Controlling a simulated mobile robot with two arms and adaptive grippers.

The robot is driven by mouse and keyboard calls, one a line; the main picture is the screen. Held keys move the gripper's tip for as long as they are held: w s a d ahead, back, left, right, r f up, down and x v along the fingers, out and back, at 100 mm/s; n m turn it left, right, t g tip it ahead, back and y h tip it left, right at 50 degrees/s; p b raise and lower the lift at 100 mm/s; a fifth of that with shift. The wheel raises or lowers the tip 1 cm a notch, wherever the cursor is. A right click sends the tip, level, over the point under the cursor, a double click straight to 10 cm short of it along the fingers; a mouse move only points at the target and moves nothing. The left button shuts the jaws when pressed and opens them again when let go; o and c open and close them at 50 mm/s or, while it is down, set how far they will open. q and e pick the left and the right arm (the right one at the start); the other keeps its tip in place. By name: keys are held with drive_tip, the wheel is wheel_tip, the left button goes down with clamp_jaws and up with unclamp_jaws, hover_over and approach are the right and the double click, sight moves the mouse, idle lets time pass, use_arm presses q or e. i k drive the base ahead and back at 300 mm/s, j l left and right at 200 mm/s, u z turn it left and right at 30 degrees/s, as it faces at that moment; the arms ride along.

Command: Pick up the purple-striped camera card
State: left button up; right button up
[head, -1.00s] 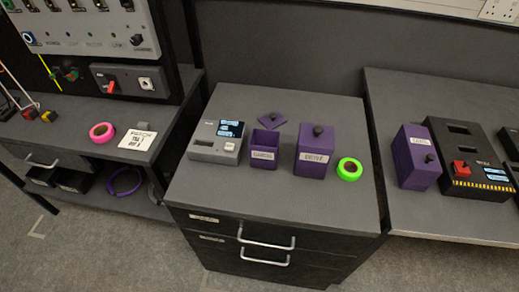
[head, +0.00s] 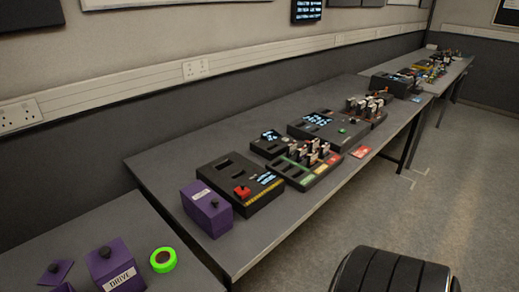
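I cannot make out a purple-striped camera card in the head view. Several small upright cards (head: 311,155) stand in a black rack with green, yellow and red strips (head: 300,174) on the long bench. Another cluster of upright cards (head: 368,105) stands farther along it. Their stripes are too small to tell. A flat red card-like piece (head: 361,152) lies near the bench's front edge. Neither of my grippers is in view.
A purple box (head: 206,208), a black unit with a red switch (head: 240,186) and a black unit with a screen (head: 333,130) stand on the long bench (head: 262,228). Green tape (head: 163,260) lies on the nearer cabinet. A black ribbed shape (head: 392,272) fills the lower right. Floor is clear beyond.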

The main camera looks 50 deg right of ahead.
sight(302, 152)
drive_tip(key=z, duration=2.05)
drive_tip(key=i+l+u, duration=0.15)
drive_tip(key=i+l, duration=0.15)
drive_tip(key=i+l+u, duration=0.1)
drive_tip(key=i+l, duration=0.2)
drive_tip(key=l, duration=0.25)
drive_tip(key=i+l+u, duration=0.15)
drive_tip(key=l, duration=0.25)
drive_tip(key=i, duration=0.1)
